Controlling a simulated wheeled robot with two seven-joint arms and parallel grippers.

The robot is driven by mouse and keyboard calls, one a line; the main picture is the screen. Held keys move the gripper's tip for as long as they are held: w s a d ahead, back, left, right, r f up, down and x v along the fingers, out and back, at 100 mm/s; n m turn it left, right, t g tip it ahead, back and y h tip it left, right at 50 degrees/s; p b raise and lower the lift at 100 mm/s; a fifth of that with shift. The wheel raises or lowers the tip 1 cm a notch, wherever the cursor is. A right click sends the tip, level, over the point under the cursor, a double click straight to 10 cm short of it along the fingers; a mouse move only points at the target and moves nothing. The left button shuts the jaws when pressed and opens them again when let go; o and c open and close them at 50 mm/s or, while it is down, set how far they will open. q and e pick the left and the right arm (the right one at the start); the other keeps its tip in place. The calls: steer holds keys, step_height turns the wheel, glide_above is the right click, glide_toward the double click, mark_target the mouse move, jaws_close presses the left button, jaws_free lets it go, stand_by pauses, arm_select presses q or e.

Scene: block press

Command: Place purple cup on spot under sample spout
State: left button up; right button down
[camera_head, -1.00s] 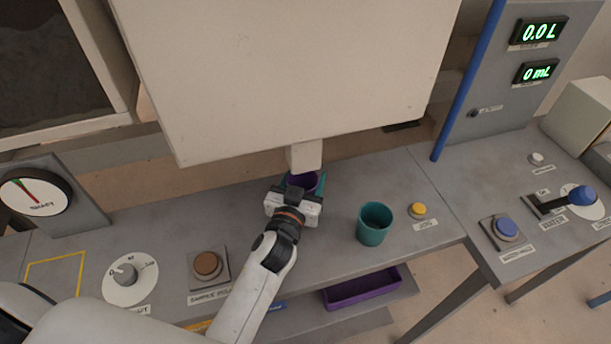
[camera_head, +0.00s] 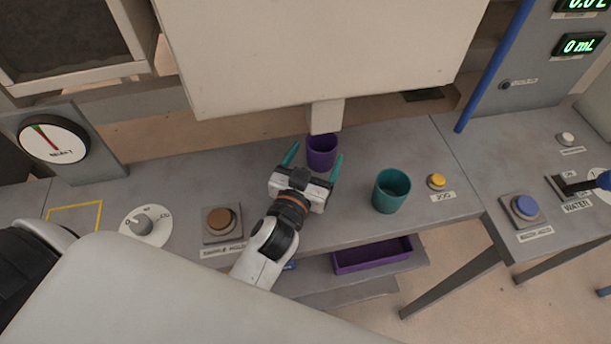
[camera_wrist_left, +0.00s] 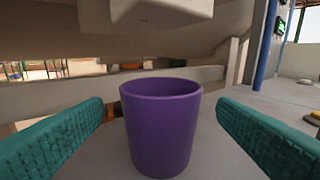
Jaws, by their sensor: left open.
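The purple cup (camera_head: 321,153) stands upright on the grey bench, just below the light sample spout (camera_head: 325,117) that hangs from the big beige housing. My left gripper (camera_head: 315,161) is open in front of the cup, its teal fingers spread wide and clear of it. In the left wrist view the purple cup (camera_wrist_left: 161,128) stands between the two open fingers with gaps on both sides, and the spout is above and behind it. The spot under the cup is hidden. My right gripper is not in view.
A teal cup (camera_head: 391,191) stands right of my left gripper, with a yellow button (camera_head: 437,181) beyond it. A brown button (camera_head: 220,220) and a dial (camera_head: 146,225) are to the left. A purple tray (camera_head: 371,255) sits on the shelf below. The housing (camera_head: 310,60) overhangs the bench.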

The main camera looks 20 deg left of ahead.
arm_select(q)
steer(key=s+b, duration=0.1)
steer(key=s, duration=0.5)
steer(key=shift+r, duration=0.15)
steer(key=shift+w+r, duration=0.1)
